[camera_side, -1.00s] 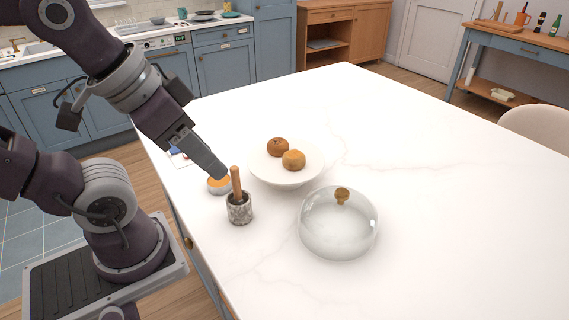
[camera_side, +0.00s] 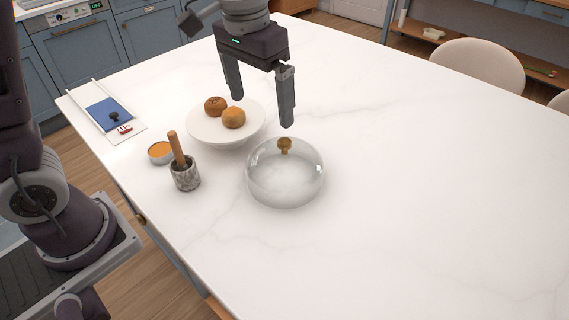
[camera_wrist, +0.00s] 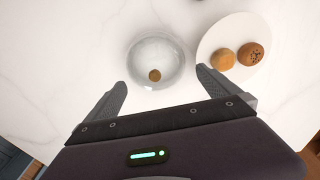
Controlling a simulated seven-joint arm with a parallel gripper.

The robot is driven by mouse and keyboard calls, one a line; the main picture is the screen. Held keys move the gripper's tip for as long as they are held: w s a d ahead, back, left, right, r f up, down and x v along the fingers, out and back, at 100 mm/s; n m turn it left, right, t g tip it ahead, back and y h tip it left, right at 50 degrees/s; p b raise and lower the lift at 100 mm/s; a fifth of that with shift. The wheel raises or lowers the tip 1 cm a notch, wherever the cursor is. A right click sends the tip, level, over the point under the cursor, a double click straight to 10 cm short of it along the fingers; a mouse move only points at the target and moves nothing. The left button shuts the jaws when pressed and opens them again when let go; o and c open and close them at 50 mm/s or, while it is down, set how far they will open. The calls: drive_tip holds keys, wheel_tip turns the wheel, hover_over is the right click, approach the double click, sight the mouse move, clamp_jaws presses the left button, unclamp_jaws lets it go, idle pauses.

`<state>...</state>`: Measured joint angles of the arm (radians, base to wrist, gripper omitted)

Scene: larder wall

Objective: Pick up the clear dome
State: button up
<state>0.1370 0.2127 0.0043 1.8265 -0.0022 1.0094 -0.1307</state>
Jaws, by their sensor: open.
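The clear dome (camera_side: 285,185) stands on the white table, a see-through round cover with a wooden knob (camera_side: 284,146) on top. My gripper (camera_side: 262,112) is open and empty, pointing down above the table, behind and above the dome in the side view and apart from it. In the wrist view the dome (camera_wrist: 160,52) lies ahead of my fingertips (camera_wrist: 161,78), roughly centred between them, with its knob (camera_wrist: 154,75) near the line of the tips.
A white cake stand (camera_side: 222,130) with two brown buns stands close left of the dome. A stone mortar (camera_side: 185,177) with a wooden pestle and a small orange-filled bowl (camera_side: 160,152) are further left. The table right of the dome is clear.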

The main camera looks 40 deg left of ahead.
drive_tip(key=g, duration=0.1)
hover_over(285, 141)
drive_tip(key=f, duration=0.4)
drive_tip(key=shift+s+a+f, duration=0.1)
drive_tip(key=shift+s+a, duration=0.2)
drive_tip(key=shift+s, duration=0.05)
drive_tip(key=f, duration=0.7)
drive_tip(key=shift+w+d+f, duration=0.25)
drive_tip(key=shift+w+d, duration=0.05)
drive_tip(key=shift+c, duration=0.4)
drive_tip(key=shift+s+f, duration=0.1)
drive_tip(key=shift+s, duration=0.05)
clamp_jaws()
